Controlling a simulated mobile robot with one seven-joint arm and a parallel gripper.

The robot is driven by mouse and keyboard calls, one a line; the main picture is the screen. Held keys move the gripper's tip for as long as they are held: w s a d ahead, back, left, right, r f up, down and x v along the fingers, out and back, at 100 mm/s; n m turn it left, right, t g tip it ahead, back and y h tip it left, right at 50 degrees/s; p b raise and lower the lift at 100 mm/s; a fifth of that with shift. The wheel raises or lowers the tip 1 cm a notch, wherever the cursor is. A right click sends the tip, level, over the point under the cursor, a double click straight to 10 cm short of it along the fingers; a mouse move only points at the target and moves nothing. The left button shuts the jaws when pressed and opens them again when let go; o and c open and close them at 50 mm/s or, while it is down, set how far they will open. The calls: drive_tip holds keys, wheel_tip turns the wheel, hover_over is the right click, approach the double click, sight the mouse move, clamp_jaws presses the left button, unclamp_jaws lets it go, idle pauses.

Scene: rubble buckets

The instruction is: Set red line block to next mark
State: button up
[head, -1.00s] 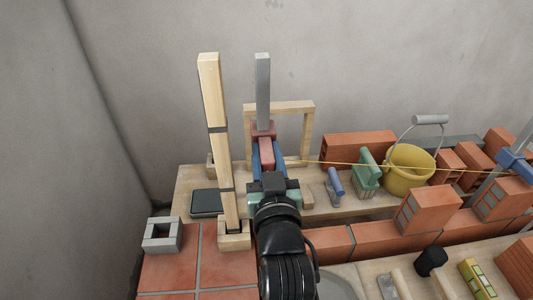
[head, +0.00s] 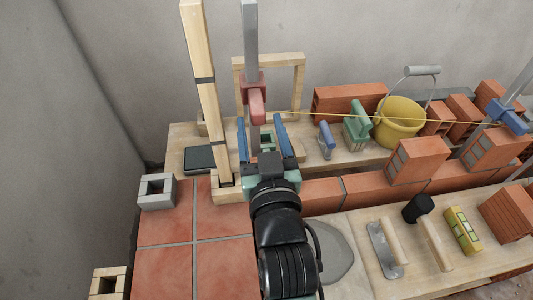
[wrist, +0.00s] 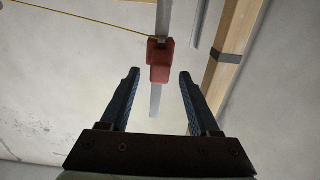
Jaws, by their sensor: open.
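The red line block (head: 254,95) sits on a grey upright post (head: 251,35), with a yellow string running from it to the right. In the head view it appears about level with the upper dark mark (head: 204,80) on the wooden pole (head: 207,105); a lower mark (head: 222,163) is near the pole's foot. My gripper (head: 260,120) is open, its blue fingers below and in front of the block, empty. In the wrist view, the red block (wrist: 161,62) shows beyond the gap between the open fingers (wrist: 158,76), apart from both.
A wooden frame (head: 268,62) stands behind the post. A yellow bucket (head: 400,125), brushes and bricks are to the right. A blue block (head: 512,121) holds the string's far end. A grey hollow block (head: 157,191) is at left; trowels lie at front right.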

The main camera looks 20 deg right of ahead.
drive_tip(key=v, duration=0.7)
drive_tip(key=shift+s, duration=0.2)
drive_tip(key=shift+r, duration=0.1)
drive_tip(key=w+a+r+n+t+y, duration=0.15)
drive_tip(key=a+r+t, duration=0.3)
drive_tip(key=r, duration=0.95)
drive_tip(key=w+a+r+n+t+y, duration=0.1)
drive_tip(key=w+a+r+t, duration=0.3)
drive_tip(key=r, duration=1)
drive_tip(key=s+a+r+p, duration=0.1)
drive_tip(key=s+r+p, duration=0.1)
drive_tip(key=r+p, duration=0.4)
drive_tip(key=s+a+r+t+y+p, duration=0.1)
drive_tip(key=r+p, duration=0.5)
drive_tip(key=r, duration=0.7)
drive_tip(key=s+a+r+y+p, duration=0.1)
drive_tip(key=s+a+r+p, duration=0.1)
drive_tip(key=r+p, duration=0.4)
wheel_tip(320, 180, up, 4)
drive_tip(key=shift+s+a+r+n, duration=0.1)
drive_tip(key=shift+s+a+n, duration=0.25)
drive_tip(key=shift+s, duration=0.3)
drive_tip(key=shift+t+y, duration=0.25)
